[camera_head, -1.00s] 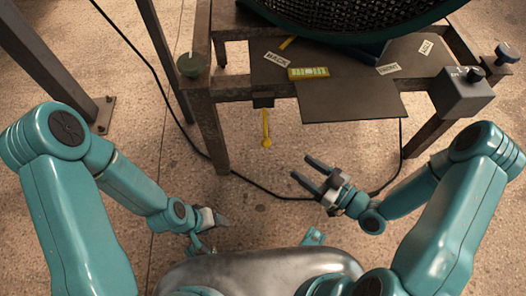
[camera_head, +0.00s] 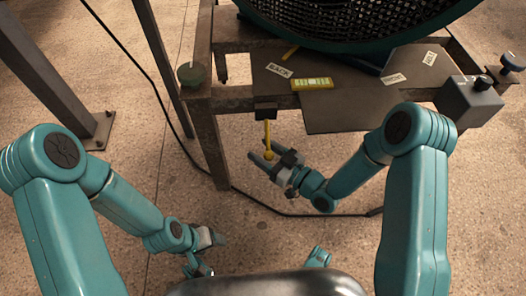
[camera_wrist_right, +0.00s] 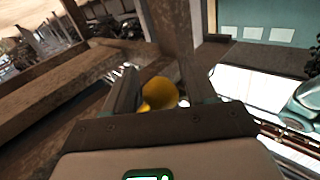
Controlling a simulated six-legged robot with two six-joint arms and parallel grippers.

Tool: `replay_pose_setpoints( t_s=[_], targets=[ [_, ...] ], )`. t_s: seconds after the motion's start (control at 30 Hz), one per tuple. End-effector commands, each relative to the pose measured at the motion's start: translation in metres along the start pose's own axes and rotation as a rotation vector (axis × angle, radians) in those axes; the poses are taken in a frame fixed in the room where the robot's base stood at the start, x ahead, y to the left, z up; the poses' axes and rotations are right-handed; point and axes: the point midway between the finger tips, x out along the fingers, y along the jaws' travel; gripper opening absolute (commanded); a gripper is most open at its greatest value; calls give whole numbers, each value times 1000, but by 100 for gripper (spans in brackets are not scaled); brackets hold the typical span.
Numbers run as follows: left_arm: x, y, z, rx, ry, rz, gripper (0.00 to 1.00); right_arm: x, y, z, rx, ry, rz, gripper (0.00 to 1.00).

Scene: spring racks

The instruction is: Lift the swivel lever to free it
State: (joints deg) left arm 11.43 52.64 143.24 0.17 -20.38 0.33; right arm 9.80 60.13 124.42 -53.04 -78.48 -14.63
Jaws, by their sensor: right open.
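The swivel lever (camera_head: 267,133) is a thin yellow rod with a round knob at its lower end. It hangs straight down from a dark block under the front rail of the stand. My right gripper (camera_head: 263,156) is open, with its fingers around the lower end of the lever. In the right wrist view the yellow knob (camera_wrist_right: 160,92) lies between the two open fingers, nearer the left one. I cannot tell whether either finger touches it. My left gripper (camera_head: 214,238) is low at left centre, away from the lever, and its jaws are unclear.
The rusty stand (camera_head: 210,140) carries a dark plate with labels, a yellow level (camera_head: 312,83) and a round mesh drum (camera_head: 350,22). A grey box with a knob (camera_head: 468,100) sits at the right. A black cable (camera_head: 250,202) crosses the floor behind my right gripper.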

Motion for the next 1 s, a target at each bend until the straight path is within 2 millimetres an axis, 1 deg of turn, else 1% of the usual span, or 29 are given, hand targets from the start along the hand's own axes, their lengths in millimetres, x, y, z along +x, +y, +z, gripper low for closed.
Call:
replay_pose_setpoints(
  t_s=[0.1, 0.27, 0.3, 0.37, 0.4, 0.47, 0.63, 0.77, 1.0],
  targets=[
    [0, 0, 0, -1, 1, 0, 65, 4, -1, 0, 1, 0, 0, 56],
    [0, 0, 0, -1, 1, 0, 65, 4, -1, 0, 1, 0, 0, 56],
    [0, 0, 0, -1, 1, 0, 65, 3, -1, 0, 1, 0, 0, 53],
    [0, 0, 0, 0, 1, 0, 65, 3, -1, 0, 1, 0, 0, 34],
    [0, 0, 0, 0, 1, 0, 65, 3, -1, 0, 1, 0, 0, 21],
    [0, 0, 0, 0, 1, 0, 65, 3, -1, 0, 1, 0, 0, 1],
    [-1, 0, 0, 0, 0, 0, 65, 3, -1, 0, 2, -3, -1, 0],
    [-5, 2, 1, 2, -2, 0, 65, 2, -3, -4, 17, -18, -1, 0],
    [-26, 13, 6, 15, -15, 2, 65, -5, -11, -17, 105, -105, 3, 0]
  ],
)
